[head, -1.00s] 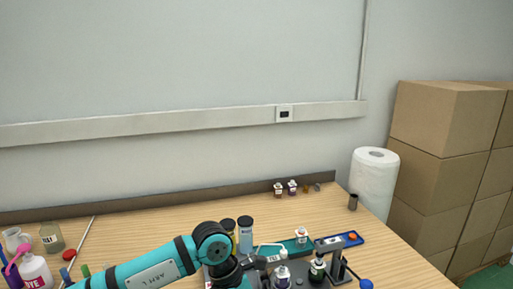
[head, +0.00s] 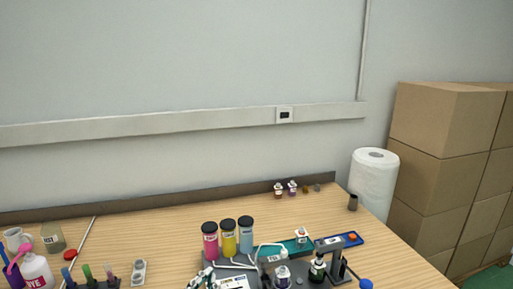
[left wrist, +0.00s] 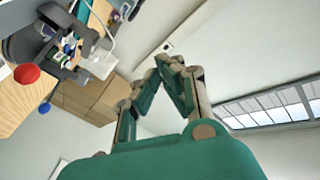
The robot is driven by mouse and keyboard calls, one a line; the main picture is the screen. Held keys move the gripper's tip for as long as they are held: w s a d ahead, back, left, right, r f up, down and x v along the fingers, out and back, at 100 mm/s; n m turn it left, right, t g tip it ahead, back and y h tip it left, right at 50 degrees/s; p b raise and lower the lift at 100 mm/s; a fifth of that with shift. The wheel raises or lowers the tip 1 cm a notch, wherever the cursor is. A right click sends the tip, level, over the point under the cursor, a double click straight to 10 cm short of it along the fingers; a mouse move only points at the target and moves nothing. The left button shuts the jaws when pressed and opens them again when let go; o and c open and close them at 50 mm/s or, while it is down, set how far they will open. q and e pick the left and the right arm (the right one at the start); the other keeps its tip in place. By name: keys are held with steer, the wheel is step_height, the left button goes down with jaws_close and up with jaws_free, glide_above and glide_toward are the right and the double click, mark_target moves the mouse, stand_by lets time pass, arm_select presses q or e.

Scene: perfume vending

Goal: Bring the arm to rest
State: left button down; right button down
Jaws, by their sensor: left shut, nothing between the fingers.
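My left gripper (head: 204,277) shows at the bottom edge of the head view, just left of the bottle station, partly cut off by the frame. In the left wrist view its green and tan fingers (left wrist: 170,64) meet at the tips with nothing between them. The rest of my left arm is out of the head view. My right gripper is in neither view.
A dispensing station with pink (head: 210,241), yellow (head: 229,237) and blue (head: 246,235) bottles stands on the wooden table (head: 150,225). A paper roll (head: 375,180) stands at the back right. A dye bottle (head: 36,272) is at the left. Cardboard boxes (head: 440,120) are stacked on the right.

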arm_select(q)
steer(key=s+a+f+n+g+y, duration=0.1)
steer(key=s+a+f+n+g, duration=0.1)
steer(key=s+f, duration=0.4)
steer(key=s+a+f+n+g+y, duration=0.1)
steer(key=s+a+f+n+g, duration=0.1)
steer(key=s+a+f+g, duration=0.2)
steer(key=s+a+f+n+g+y, duration=0.1)
steer(key=s+a+f+g, duration=0.2)
steer(key=s+f+g, duration=0.2)
steer(key=shift+s+a+f+n, duration=0.1)
steer(key=shift+s+f+n, duration=0.1)
steer(key=shift+s+f, duration=0.8)
steer(key=shift+s+a+f+n, duration=0.1)
steer(key=shift+s+f+n, duration=0.1)
steer(key=shift+s+f, duration=0.8)
steer(key=s+f+g, duration=0.2)
steer(key=s+g, duration=0.1)
steer(key=s, duration=0.4)
step_height(320, 180, down, 25)
steer(key=g, duration=0.2)
steer(key=s+a+f, duration=0.3)
steer(key=s+f, duration=1.4)
steer(key=shift+s+a+f+g, duration=0.2)
steer(key=shift+s+f+g, duration=0.15)
steer(key=shift+g, duration=0.05)
